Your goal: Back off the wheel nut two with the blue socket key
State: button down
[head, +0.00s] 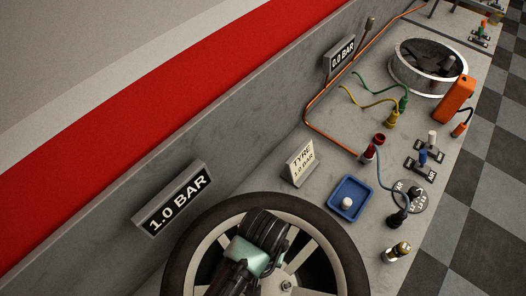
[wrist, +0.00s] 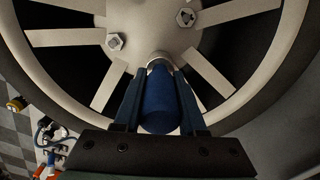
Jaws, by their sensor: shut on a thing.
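The wheel (head: 345,250) lies at the bottom of the head view, with pale spokes and a dark tyre. My arm covers its middle there, so the key is hidden in that view. In the wrist view my gripper (wrist: 159,88) is shut on the blue socket key (wrist: 160,108), one finger on each side. The key's silver end (wrist: 158,58) is at the wheel's hub, over or against a spot where no nut shows. Two other wheel nuts, a left one (wrist: 115,42) and an upper right one (wrist: 185,17), are bare. I cannot tell which nut is number two.
A blue tray (head: 333,208) with a white knob-like piece stands right of the wheel, near the tyre sign (head: 300,161). A dial (head: 408,197), switches, cables and an orange block (head: 457,99) lie further along the bench. A grey wall with a 1.0 BAR sign (head: 172,199) runs behind.

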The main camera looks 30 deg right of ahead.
jog(key=shift+r, duration=0.1)
jog(key=shift+n+p, duration=0.55)
jog(key=shift+n, duration=0.65)
jog(key=shift+n+p, duration=0.35)
jog(key=shift+n, duration=0.75)
